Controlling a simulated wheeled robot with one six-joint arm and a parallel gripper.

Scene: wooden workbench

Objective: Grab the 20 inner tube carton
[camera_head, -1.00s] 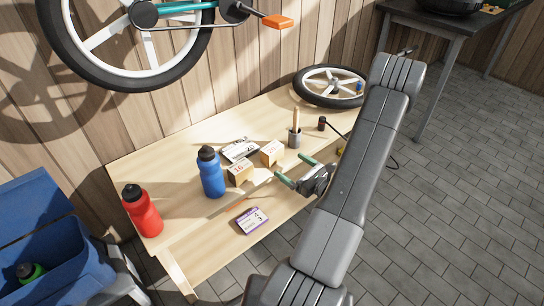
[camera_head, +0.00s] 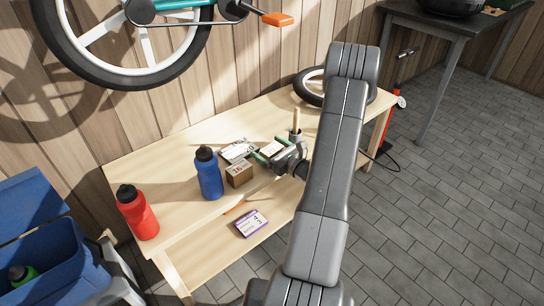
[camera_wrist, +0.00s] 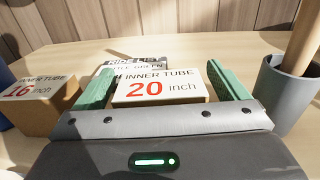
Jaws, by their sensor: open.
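The 20 inch inner tube carton (camera_wrist: 160,86) stands between my gripper's two green fingers in the wrist view, its label facing me. In the head view the same carton (camera_head: 271,148) is partly hidden by my gripper (camera_head: 270,150). My gripper also shows in the wrist view (camera_wrist: 165,90); it is open, with a finger on each side of the carton. I cannot tell whether either finger touches it. The 16 inch inner tube carton (camera_wrist: 38,103) stands to the left, and it also shows in the head view (camera_head: 239,174).
A grey cup (camera_wrist: 284,92) with a wooden handle stands close right of the gripper. A ride list sheet (camera_wrist: 135,53) lies behind the carton. A blue bottle (camera_head: 208,173) and red bottle (camera_head: 138,213) stand left on the workbench (camera_head: 175,155).

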